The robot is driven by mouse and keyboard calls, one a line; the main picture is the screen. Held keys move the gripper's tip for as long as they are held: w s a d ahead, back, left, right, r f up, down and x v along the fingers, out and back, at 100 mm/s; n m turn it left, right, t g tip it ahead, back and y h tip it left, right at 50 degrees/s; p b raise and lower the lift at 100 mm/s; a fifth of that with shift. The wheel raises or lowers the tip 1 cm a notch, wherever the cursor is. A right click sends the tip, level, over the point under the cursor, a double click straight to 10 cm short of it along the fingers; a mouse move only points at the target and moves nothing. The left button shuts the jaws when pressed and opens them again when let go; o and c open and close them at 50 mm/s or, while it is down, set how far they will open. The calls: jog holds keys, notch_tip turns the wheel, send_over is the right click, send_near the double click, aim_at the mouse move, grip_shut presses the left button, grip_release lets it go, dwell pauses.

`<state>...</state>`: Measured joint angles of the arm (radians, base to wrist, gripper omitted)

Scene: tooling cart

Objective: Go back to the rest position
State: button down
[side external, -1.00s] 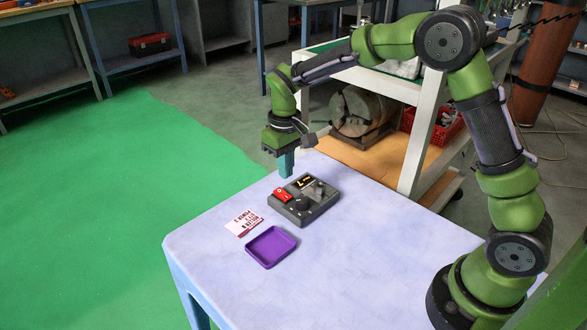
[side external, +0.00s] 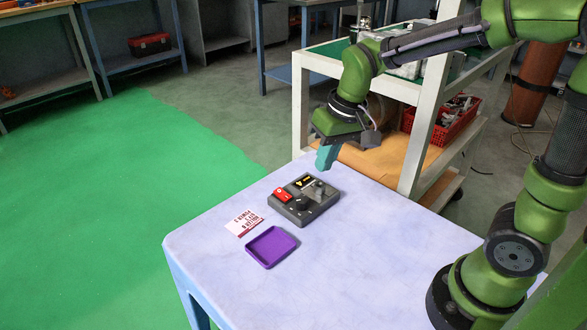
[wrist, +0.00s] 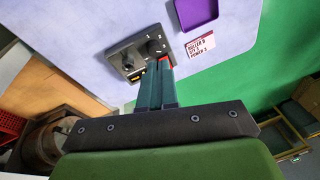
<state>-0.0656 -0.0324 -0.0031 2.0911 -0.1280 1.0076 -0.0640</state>
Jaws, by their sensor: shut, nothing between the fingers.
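My gripper (side external: 326,158) is above the far side of the table, up and to the right of the control box. Its teal fingers are shut with nothing between them; they also show in the wrist view (wrist: 157,82). The dark grey control box (side external: 304,202) sits on the table with a red switch (side external: 283,194), a black knob (side external: 302,204) and a yellow-marked panel (side external: 304,181). In the wrist view the box (wrist: 133,50) is partly hidden behind the fingers. The gripper is apart from the box.
The pale table (side external: 360,240) also holds a purple tray (side external: 271,247) and a printed card (side external: 245,225). A white cart (side external: 430,130) with shelves, carrying a red basket (side external: 452,122), stands behind the table, close to my arm. The table's right part is clear.

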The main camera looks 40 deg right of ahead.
jog(key=s+d+r+m+t, duration=0.1)
jog(key=s+r+t, duration=0.3)
jog(key=s, duration=0.7)
jog(key=shift+r+t+y, duration=0.3)
jog(key=shift+r+t, duration=0.1)
jog(key=shift+r, duration=0.75)
